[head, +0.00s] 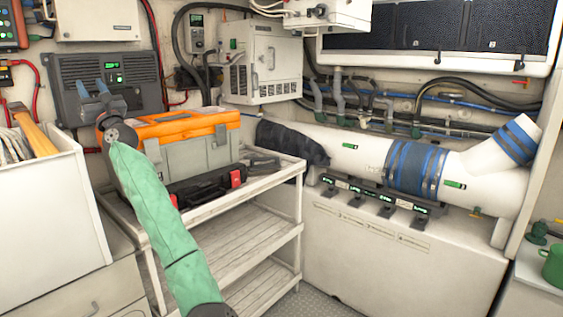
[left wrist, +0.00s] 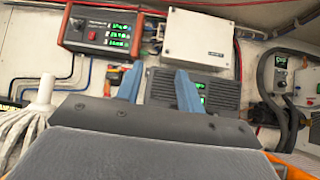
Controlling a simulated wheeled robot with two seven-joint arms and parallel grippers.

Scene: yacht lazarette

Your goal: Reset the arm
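My left arm, in a green sleeve, reaches up in the head view. My left gripper (head: 92,89) is raised beside the left end of the orange-and-grey toolbox (head: 187,152), in front of the dark grey wall unit with a green display (head: 112,68). Its two blue fingers stand apart with nothing between them; they also show in the left wrist view (left wrist: 159,72), pointing at the wall equipment. My right gripper is in neither view.
A white shelf trolley (head: 243,233) carries the toolbox and a black case with red latches (head: 206,187). A white bin (head: 72,215) with a mop and an orange handle stands at left. A large white pipe (head: 355,155) runs at right. Some floor is clear beyond the trolley.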

